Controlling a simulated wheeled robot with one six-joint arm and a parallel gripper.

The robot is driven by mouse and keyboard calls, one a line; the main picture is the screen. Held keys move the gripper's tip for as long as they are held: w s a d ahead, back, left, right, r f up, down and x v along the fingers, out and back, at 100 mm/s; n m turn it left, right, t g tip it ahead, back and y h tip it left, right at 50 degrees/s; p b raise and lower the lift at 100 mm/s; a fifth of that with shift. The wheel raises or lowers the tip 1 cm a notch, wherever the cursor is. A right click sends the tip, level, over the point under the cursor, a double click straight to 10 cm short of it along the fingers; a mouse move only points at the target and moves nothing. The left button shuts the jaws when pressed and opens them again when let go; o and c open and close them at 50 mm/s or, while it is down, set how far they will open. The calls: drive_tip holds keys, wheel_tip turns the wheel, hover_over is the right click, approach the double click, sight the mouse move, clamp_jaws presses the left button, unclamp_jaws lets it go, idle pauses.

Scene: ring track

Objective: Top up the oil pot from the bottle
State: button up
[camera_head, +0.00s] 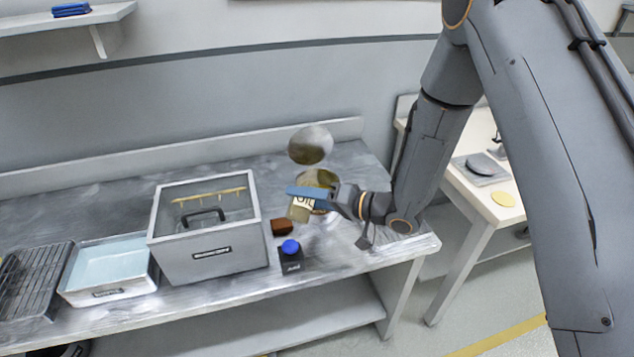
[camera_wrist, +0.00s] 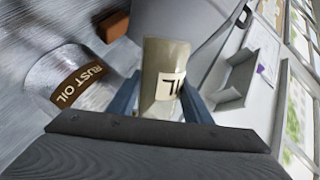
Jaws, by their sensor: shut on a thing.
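My gripper (camera_head: 308,193) is shut on the oil bottle (camera_head: 300,209), a cream-coloured container with an OIL label. The bottle looks slightly tilted. In the wrist view the bottle (camera_wrist: 165,62) sits between my blue fingers. The oil pot (camera_head: 318,177) is just behind the gripper in the head view, mostly covered by it, with a yellowish inside. A round grey lid (camera_head: 310,145) stands up behind it. In the wrist view the pot (camera_wrist: 72,65) with a brown RUST OIL label is left of the bottle, apart from it. I cannot tell the oil level.
A second table (camera_head: 475,200) is at right.

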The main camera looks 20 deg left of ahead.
drive_tip(key=shift+f, duration=0.25)
drive_tip(key=shift+s+r+m+g+p, duration=0.15)
drive_tip(key=shift+r+m+g+p, duration=0.15)
drive_tip(key=shift+r+m+p, duration=0.45)
idle(1.4)
drive_tip(key=shift+w+r+m+g, duration=0.1)
drive_tip(key=shift+w+m+g, duration=0.2)
drive_tip(key=shift+m, duration=0.15)
idle(0.8)
drive_tip(key=shift+s+f+n+t+b, duration=0.25)
drive_tip(key=shift+f+n+t+b, duration=0.15)
drive_tip(key=shift+f+n+b, duration=0.55)
drive_tip(key=shift+w+r+n+t+p, duration=0.2)
drive_tip(key=shift+r+n+t+p, duration=0.3)
drive_tip(key=shift+r+n, duration=0.45)
drive_tip(key=shift+w, duration=0.1)
drive_tip(key=shift+r, duration=0.15)
